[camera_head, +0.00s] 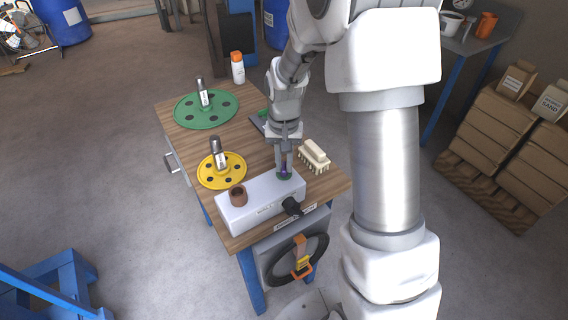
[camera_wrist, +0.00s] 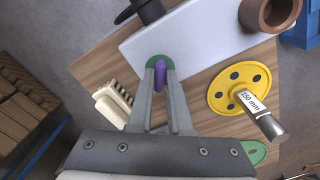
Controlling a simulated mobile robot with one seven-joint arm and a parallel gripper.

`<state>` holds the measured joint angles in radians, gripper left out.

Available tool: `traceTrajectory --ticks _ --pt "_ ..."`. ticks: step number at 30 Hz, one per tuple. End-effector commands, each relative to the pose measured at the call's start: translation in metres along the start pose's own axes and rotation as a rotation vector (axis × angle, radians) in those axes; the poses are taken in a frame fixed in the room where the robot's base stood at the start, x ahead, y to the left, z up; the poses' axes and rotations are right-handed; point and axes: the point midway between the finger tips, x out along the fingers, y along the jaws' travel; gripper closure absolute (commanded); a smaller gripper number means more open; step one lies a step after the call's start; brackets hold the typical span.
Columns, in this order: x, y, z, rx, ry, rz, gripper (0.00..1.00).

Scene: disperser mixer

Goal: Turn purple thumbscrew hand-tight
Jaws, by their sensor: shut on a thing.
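The purple thumbscrew (camera_wrist: 161,76) sits on a green round base (camera_wrist: 151,62) at the edge of the white mixer housing (camera_wrist: 195,40). In the head view the thumbscrew (camera_head: 284,171) is mostly hidden behind my fingers at the right end of the white housing (camera_head: 262,200). My gripper (camera_head: 284,166) points down from above, with its fingertips on either side of the thumbscrew. In the wrist view my gripper (camera_wrist: 161,74) is shut on the thumbscrew.
A yellow disc (camera_head: 222,171) and a green disc (camera_head: 206,109) with upright shafts lie on the wooden table. A brush (camera_head: 314,156) lies right of my gripper. A brown cup (camera_head: 238,196) and a black knob (camera_head: 292,206) are on the housing. A white-orange bottle (camera_head: 238,68) stands at the back.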

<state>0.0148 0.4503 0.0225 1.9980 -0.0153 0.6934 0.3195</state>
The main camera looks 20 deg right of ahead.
Motion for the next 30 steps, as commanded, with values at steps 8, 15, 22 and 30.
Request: traceTrajectory --ticks 8,15,22,30 --pt "-0.0006 -0.0006 -0.0002 0.118 0.001 -0.001 1.00" --pt "-0.0008 -0.0002 -0.0003 0.153 0.001 -0.001 1.00" --pt "-0.0008 -0.0002 -0.0003 0.154 0.001 -0.001 1.00" --pt "-0.0006 -0.0002 -0.0003 0.152 0.001 -0.001 0.58"
